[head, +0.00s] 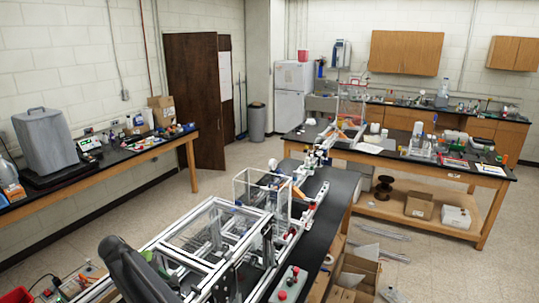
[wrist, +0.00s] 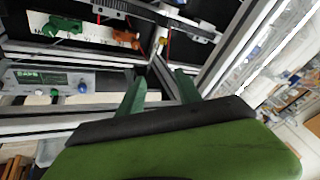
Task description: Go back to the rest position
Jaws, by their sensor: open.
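My gripper (wrist: 160,77) shows in the wrist view as two green fingers, spread apart with nothing between them. It is open and empty. Beyond the fingertips are the metal bars of the extrusion frame (wrist: 222,50). I cannot tell how far the fingertips are from the bars. In the head view the extrusion frame (head: 176,262) stands on the black bench in the foreground.
In the wrist view, an instrument panel (wrist: 38,80) with a display and knobs sits behind a lower bar. A green part (wrist: 62,27) and an orange part (wrist: 125,38) are above it. In the head view, a side bench (head: 110,160) stands left, with open floor (head: 215,165) between.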

